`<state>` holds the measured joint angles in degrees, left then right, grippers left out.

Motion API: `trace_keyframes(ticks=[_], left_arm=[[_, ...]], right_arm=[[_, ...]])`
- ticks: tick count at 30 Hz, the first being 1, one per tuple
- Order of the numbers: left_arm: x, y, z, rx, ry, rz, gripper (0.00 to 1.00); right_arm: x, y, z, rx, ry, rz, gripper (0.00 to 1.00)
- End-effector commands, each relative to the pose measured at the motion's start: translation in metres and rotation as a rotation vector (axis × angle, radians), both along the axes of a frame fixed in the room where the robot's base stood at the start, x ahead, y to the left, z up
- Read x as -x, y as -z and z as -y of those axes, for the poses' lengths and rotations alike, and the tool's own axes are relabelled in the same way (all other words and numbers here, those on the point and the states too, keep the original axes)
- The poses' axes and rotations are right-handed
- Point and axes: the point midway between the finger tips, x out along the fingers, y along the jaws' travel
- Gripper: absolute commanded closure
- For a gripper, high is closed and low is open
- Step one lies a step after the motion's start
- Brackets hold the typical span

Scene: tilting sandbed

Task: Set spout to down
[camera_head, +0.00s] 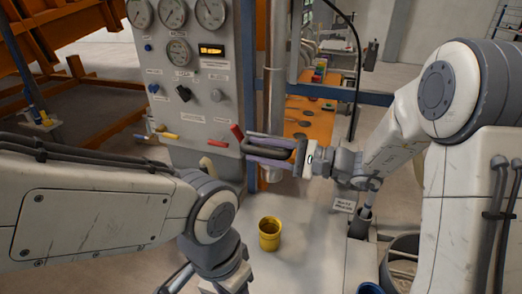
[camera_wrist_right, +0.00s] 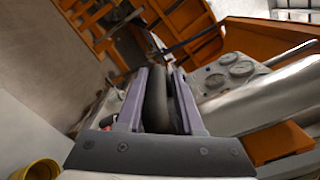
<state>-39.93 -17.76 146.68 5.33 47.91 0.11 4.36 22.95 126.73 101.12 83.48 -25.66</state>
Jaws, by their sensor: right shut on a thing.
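The spout looks like a dark grey curved tube (camera_head: 284,143) at the right side of the grey panel, beside a red lever (camera_head: 237,133). It runs roughly sideways in the head view. My right gripper (camera_head: 252,147) has its purple fingers around it. In the right wrist view the dark tube (camera_wrist_right: 157,102) lies between the two fingers of the right gripper (camera_wrist_right: 159,72), which is shut on it. The fingers hide part of the tube. My left arm is in the head view, but its gripper is not clearly shown.
The grey panel (camera_head: 180,95) carries gauges, knobs and coloured levers. A metal pipe (camera_head: 275,90) stands right of it. A yellow cup (camera_head: 269,234) stands on the pale surface below. A grey bucket (camera_head: 402,262) is at the lower right. Orange framework (camera_head: 60,40) is at the left.

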Motion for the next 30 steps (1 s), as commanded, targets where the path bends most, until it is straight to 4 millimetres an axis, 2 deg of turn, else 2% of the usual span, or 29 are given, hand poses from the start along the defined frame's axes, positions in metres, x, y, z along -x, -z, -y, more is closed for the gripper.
trace_keyframes(ticks=[1,2,3,12,16,30], left_arm=[[0.000,-0.001,0.000,0.000,0.000,0.000,0.50],[0.000,-0.001,0.000,0.000,0.000,0.000,0.50],[0.000,-0.001,0.000,0.000,0.000,0.000,0.50],[0.000,0.000,0.000,0.000,0.000,0.000,0.50],[0.000,0.005,0.000,0.000,0.000,0.000,0.50],[0.000,0.036,0.000,0.000,0.002,0.000,0.50]], right_arm=[[0.002,-0.001,-0.001,-0.004,-0.006,-0.003,1.00],[0.002,-0.001,-0.001,-0.004,-0.006,-0.003,0.56],[0.002,-0.001,-0.001,-0.004,-0.005,-0.003,0.43],[0.000,-0.001,0.000,-0.002,-0.002,0.001,0.43],[0.002,0.000,0.009,-0.001,0.003,0.002,0.43],[0.027,0.001,0.088,-0.001,0.001,0.001,0.43]])
